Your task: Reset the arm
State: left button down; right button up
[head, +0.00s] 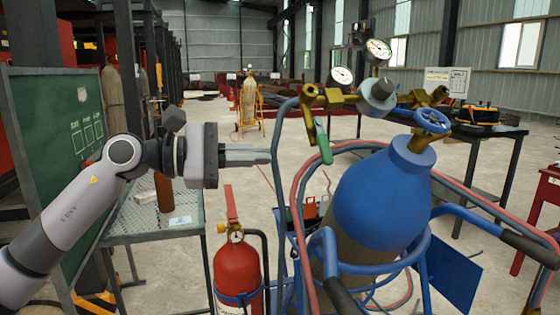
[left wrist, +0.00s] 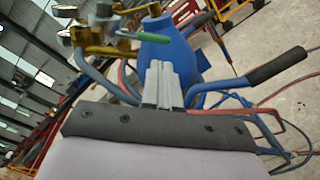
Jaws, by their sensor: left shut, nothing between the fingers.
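My left arm comes in from the left in the head view, with its gripper (head: 246,154) level and pointing right. Its fingers are shut and empty. The fingertips are close to the blue frame of the gas cylinder cart, and I cannot tell whether they touch it. In the left wrist view the shut fingers (left wrist: 160,85) point towards the blue gas cylinder (left wrist: 185,50). The cylinder (head: 385,195) leans in its cart in the head view, with brass valves and gauges on top. My right gripper is not in view.
A red fire extinguisher (head: 238,268) stands below the gripper. A metal mesh table (head: 150,222) is behind the arm, beside a green board (head: 50,150). Red and blue hoses (head: 480,205) loop around the cart. A dark workbench (head: 480,130) stands at the back right. Open concrete floor lies behind.

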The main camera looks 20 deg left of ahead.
pick_arm(q)
jog(key=v, duration=0.4)
jog(key=d+f+n+t+h, duration=0.3)
jog(key=d+f+n, duration=0.2)
jog(key=f+n, duration=0.6)
jog(key=s+a+f+n+t+y, duration=0.1)
jog(key=s+f+n+t+y, duration=0.35)
jog(key=f+n, duration=1.05)
jog(key=s+f+n+y, duration=0.2)
jog(key=f+n+y, duration=0.75)
jog(key=n, duration=0.95)
jog(key=s+d+f+n+g, duration=0.2)
jog(key=s+f+n+g, duration=0.4)
jog(key=s+f+n, duration=0.5)
jog(key=s+a+r+m+y+p, duration=0.1)
jog(key=s+r+p, duration=0.2)
jog(key=r+p, duration=0.4)
jog(key=p, duration=0.6)
jog(key=shift+s, duration=0.2)
